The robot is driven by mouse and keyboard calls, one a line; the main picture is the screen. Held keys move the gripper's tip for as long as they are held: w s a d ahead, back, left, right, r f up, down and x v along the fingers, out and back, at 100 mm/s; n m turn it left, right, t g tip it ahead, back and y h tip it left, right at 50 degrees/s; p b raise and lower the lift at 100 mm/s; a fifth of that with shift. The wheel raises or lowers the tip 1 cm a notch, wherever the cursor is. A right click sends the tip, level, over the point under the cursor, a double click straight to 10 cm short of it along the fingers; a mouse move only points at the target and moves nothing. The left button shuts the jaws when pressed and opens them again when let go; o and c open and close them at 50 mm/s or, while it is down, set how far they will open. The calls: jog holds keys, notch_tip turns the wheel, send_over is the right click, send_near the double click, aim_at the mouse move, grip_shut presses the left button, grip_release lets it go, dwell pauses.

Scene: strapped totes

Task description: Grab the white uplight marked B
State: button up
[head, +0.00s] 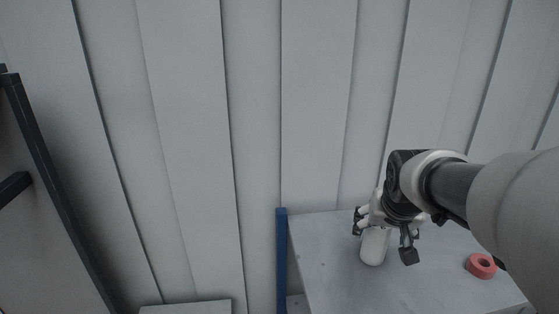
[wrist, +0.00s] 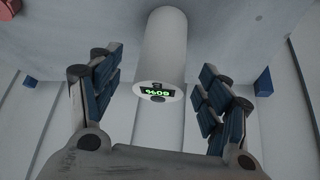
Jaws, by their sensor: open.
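A white cylinder (head: 373,247), likely the uplight, stands on the grey tabletop (head: 335,262). In the wrist view the white cylinder (wrist: 166,48) shows an end face with a dark display and green digits, which appear upside down and seem to read 60%. I see no letter B on it. My gripper (head: 383,238) is at the cylinder, with its fingers spread. In the wrist view my gripper (wrist: 161,80) has one finger on each side of the cylinder, with gaps on both sides. My gripper hides part of the cylinder in the head view.
A red ring-shaped roll (head: 480,265) lies on the tabletop to the right of my gripper. A blue post (head: 282,262) rises at the table's left edge. A grey panelled wall (head: 255,120) stands behind. A dark-framed rack (head: 50,190) is at far left. The tabletop left of the cylinder is clear.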

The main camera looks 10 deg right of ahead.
jog(key=p+x, duration=0.1)
jog(key=x, duration=0.4)
jog(key=shift+a+f, duration=0.1)
jog(key=shift+f, duration=0.15)
jog(key=shift+s, duration=0.1)
jog(key=shift+r, duration=0.15)
jog(key=c, duration=1.6)
